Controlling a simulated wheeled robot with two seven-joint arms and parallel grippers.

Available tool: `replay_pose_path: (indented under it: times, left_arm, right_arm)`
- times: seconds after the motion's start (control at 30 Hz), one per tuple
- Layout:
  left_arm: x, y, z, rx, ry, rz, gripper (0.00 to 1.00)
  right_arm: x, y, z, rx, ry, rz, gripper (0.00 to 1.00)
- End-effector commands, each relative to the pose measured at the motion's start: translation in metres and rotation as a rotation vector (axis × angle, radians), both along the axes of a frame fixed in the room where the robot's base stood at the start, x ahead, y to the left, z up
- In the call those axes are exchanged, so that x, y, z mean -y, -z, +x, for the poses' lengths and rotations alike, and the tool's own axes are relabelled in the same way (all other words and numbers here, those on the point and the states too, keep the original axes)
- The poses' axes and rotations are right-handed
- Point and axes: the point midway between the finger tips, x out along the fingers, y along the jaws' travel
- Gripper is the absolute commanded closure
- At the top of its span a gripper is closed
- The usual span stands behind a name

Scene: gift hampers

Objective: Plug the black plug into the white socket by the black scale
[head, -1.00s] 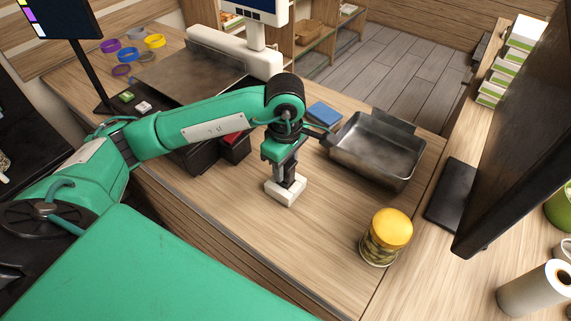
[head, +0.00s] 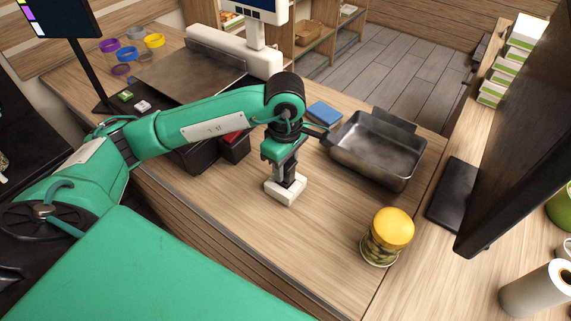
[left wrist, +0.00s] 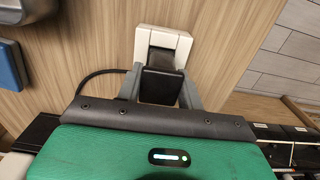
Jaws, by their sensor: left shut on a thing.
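The white socket (head: 286,196) is a small block on the wooden counter; it also shows at the top of the left wrist view (left wrist: 184,44). My left gripper (head: 288,176) points down right above it. Its fingers are shut on the black plug (left wrist: 160,86), which has a black cable running off to the left. The plug's end is at the socket's opening, but I cannot tell how deep it sits. In the head view the fingers mostly hide the plug. A black box-like device (head: 197,157), perhaps the scale, stands left of the socket, partly behind my arm. My right gripper is not in view.
A metal tray (head: 372,156) stands behind and right of the gripper, with a blue item (head: 324,113) beside it. A yellow-lidded jar (head: 389,236) stands at front right. A dark tablet (head: 453,193) lies further right. Counter between socket and jar is clear.

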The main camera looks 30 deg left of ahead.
Motion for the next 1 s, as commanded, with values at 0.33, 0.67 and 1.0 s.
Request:
replay_pose_path:
  times: [0.33, 0.67, 1.0]
  left_arm:
    - [-0.0001, 0.0020, 0.0000, 0.000, 0.000, 0.000, 0.92]
    - [-0.0001, 0.0018, 0.0000, 0.000, 0.000, 0.000, 0.92]
    - [-0.0001, 0.0039, 0.0000, 0.001, 0.000, 0.001, 0.92]
  right_arm:
    - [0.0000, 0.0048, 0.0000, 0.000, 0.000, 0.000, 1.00]
    - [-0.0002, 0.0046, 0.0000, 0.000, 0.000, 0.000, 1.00]
    - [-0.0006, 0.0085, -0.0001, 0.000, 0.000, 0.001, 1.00]
